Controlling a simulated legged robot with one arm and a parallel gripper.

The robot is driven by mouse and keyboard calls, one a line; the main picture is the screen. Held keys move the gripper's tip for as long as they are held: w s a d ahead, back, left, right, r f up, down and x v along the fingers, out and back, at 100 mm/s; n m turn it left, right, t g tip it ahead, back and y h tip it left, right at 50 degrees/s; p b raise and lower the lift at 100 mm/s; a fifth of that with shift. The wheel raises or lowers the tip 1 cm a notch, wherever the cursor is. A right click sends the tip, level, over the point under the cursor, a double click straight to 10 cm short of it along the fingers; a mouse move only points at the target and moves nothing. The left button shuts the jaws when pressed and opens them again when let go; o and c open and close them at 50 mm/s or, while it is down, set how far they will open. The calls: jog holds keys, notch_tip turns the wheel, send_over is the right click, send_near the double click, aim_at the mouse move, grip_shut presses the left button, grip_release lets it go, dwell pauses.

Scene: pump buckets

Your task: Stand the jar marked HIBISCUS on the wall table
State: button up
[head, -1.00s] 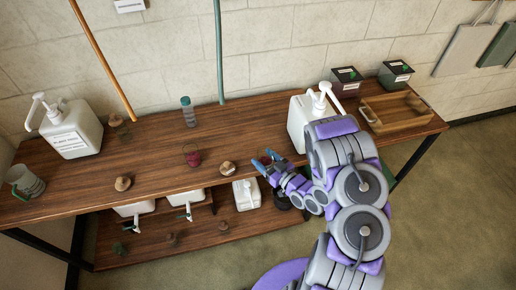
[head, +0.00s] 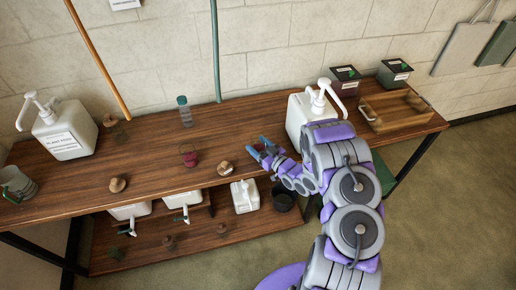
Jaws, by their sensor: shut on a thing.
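The long brown wooden table (head: 240,130) stands along the wall. My gripper (head: 261,149), with blue fingertips, is over the table's front part, left of the large white pump jug (head: 302,115). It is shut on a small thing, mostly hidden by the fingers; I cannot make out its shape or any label. A small glass jar with dark red contents (head: 188,156) stands upright on the table, left of my gripper and apart from it. No lettering on it is readable, so I cannot tell which jar is marked HIBISCUS.
A wooden tray (head: 396,110) and dark boxes (head: 395,73) are at the right. A lower shelf (head: 200,235) holds white containers.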

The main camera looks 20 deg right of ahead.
jog(key=shift+f, duration=0.3)
jog(key=o, duration=1.3)
jog(key=shift+r, duration=0.1)
jog(key=p+v, duration=0.1)
jog(key=v, duration=1.1)
jog(key=shift+r, duration=0.1)
